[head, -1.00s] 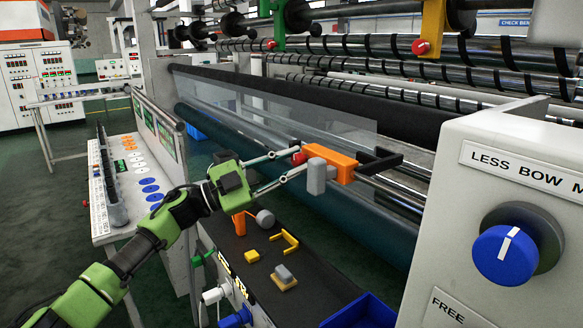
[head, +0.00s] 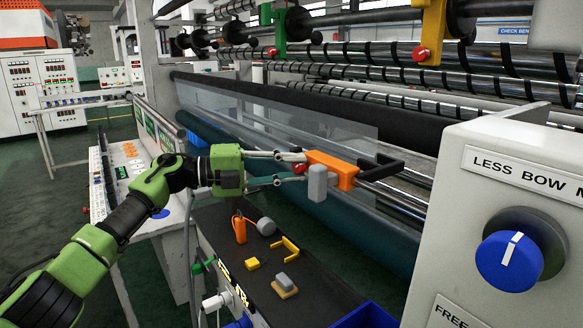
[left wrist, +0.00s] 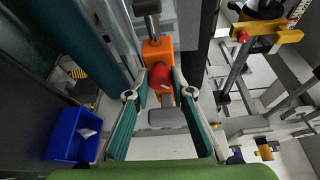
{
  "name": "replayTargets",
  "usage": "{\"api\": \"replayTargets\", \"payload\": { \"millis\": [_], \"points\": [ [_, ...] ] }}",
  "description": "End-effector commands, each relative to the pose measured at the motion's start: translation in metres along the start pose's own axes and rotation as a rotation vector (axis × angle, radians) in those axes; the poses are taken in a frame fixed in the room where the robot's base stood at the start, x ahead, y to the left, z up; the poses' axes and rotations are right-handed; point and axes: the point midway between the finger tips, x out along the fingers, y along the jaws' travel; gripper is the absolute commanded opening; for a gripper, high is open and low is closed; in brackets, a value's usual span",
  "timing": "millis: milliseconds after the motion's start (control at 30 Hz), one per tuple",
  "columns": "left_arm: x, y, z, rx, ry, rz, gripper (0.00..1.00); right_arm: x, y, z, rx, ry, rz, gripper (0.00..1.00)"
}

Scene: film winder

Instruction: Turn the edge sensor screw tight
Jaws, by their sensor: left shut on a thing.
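The edge sensor is an orange block (head: 330,170) with a grey block (head: 317,183) beneath its near side, on a dark bar bracket at the film's edge. Its red screw knob (head: 299,168) faces my left gripper. In the left wrist view the red knob (left wrist: 160,71) with a pale mark sits in front of the orange block (left wrist: 157,50). My left gripper (head: 303,167) is shut on the knob, one fingertip on each side. The left wrist view shows both fingertips (left wrist: 161,76) against it. Whether the screw is tight cannot be told. My right gripper is out of view.
Below the arm, a dark shelf (head: 315,290) carries an orange holder (head: 239,228), yellow pieces and a grey-topped block (head: 285,282). A blue bin (left wrist: 75,138) is low beside it. A large panel with a blue dial (head: 508,262) stands at right. Clear film (head: 260,120) hangs behind.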

Motion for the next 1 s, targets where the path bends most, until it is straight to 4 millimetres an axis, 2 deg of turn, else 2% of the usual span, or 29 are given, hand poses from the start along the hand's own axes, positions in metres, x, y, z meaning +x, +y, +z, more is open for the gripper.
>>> {"api": "replayTargets", "payload": {
  "millis": [400, 1000],
  "points": [
    [0.0004, -0.0002, -0.0006, 0.195, 0.001, 0.083, 0.00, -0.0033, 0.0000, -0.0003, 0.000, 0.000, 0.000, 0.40],
    [0.0005, 0.0002, -0.0008, 0.228, 0.002, 0.097, 0.00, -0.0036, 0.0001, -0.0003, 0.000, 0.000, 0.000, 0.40]
  ]
}}
